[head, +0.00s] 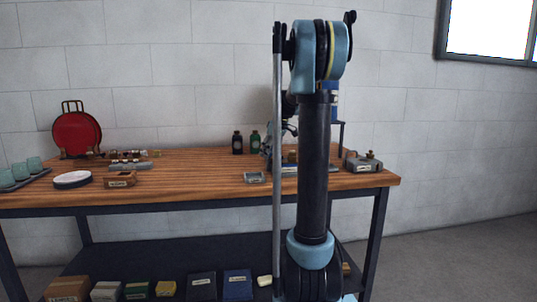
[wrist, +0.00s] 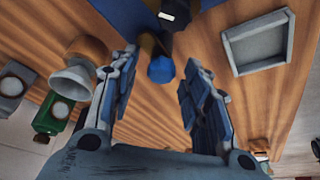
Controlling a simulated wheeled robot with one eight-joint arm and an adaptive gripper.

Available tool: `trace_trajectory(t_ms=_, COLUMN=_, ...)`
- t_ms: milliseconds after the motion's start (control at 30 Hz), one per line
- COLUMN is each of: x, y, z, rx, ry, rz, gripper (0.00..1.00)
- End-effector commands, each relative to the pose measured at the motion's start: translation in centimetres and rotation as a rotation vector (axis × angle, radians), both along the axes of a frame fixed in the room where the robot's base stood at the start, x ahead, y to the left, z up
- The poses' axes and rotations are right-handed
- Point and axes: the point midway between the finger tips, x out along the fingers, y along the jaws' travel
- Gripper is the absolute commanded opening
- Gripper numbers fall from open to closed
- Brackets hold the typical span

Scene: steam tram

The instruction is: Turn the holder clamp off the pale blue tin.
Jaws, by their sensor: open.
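My gripper (wrist: 158,85) is open, its two blue-grey fingers spread apart over the wooden bench in the wrist view. A round blue knob (wrist: 161,69) shows between the fingertips, with dark and brown parts above it; I cannot tell whether it belongs to the holder clamp. A dark blue surface (wrist: 128,14) lies at the top of that view. I cannot make out the pale blue tin for certain. In the head view my arm covers the middle of the bench; a blue piece (head: 334,105) shows just behind it at the right, and my gripper is mostly hidden there.
In the wrist view, a grey tray (wrist: 230,52) is at right and a green item (wrist: 48,118) at left.

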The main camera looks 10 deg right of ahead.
Motion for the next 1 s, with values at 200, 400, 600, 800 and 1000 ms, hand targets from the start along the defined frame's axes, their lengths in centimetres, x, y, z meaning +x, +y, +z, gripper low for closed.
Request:
trace_trajectory(t_ms=200, x=-0.01, y=-0.01, z=0.01, rx=0.0, ry=0.0, rz=0.0, gripper=0.07)
trace_trajectory(t_ms=400, x=0.01, y=-0.04, z=0.02, rx=0.0, ry=0.0, rz=-0.001, gripper=0.0)
trace_trajectory(t_ms=600, x=0.0, y=-0.04, z=0.03, rx=-0.001, ry=-0.001, rz=-0.03, gripper=0.0)
trace_trajectory(t_ms=800, x=-0.02, y=0.05, z=0.04, rx=-0.002, ry=-0.002, rz=-0.125, gripper=0.0)
trace_trajectory(t_ms=1000, x=-0.11, y=0.16, z=0.05, rx=-0.001, ry=-0.002, rz=-0.288, gripper=0.0)
